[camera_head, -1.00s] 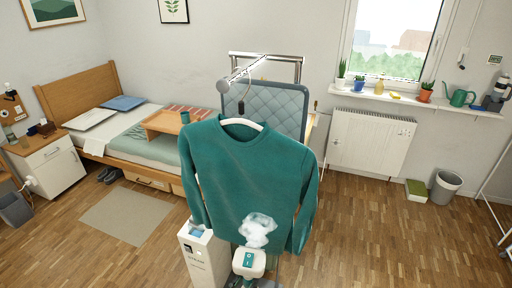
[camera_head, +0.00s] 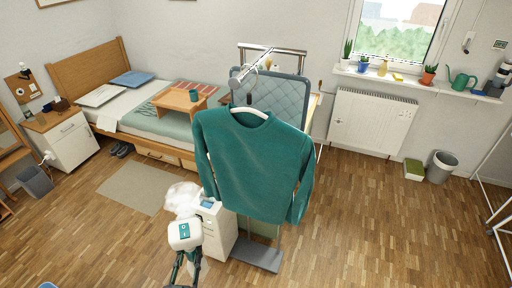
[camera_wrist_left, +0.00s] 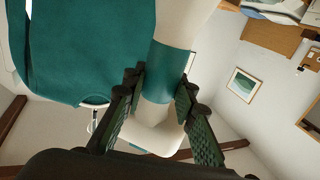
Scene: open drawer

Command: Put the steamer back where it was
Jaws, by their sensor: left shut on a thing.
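The steamer (camera_head: 186,234) is a white handheld head with a teal panel, in front of and left of the sweater in the head view. A white puff of steam (camera_head: 181,198) hangs beside it. My left gripper (camera_head: 184,262) is shut around its handle. In the left wrist view the white handle with a teal band (camera_wrist_left: 172,68) stands between the dark fingers. The white base unit (camera_head: 221,238) with a blue-topped tank stands just right of the steamer head on the floor. The teal sweater (camera_head: 255,165) hangs on a hanger behind. My right gripper is not in view.
The garment stand's grey foot (camera_head: 257,255) is on the floor beside the base unit. An ironing-board-like quilted panel (camera_head: 275,97) stands behind the sweater. The bed (camera_head: 85,75) and a rug (camera_head: 138,186) are at left.

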